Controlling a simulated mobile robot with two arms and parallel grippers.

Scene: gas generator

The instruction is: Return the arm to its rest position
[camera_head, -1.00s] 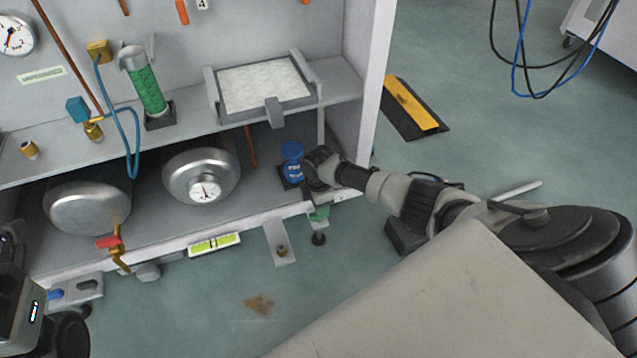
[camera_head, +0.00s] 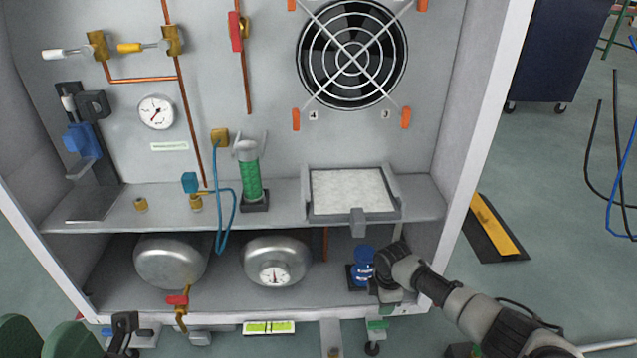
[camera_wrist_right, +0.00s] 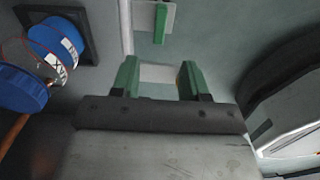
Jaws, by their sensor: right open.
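My right arm comes in from the lower right of the head view. The bottle (camera_wrist_right: 55,45) is at that view's upper left, outside the fingers.
The cabinet's upper shelf (camera_head: 285,212) is just above my right gripper, and its white right side wall (camera_head: 483,130) is close by. A tray with a white filter (camera_head: 350,192) sits on that shelf. Two silver tanks (camera_head: 275,260) stand left of the bottle.

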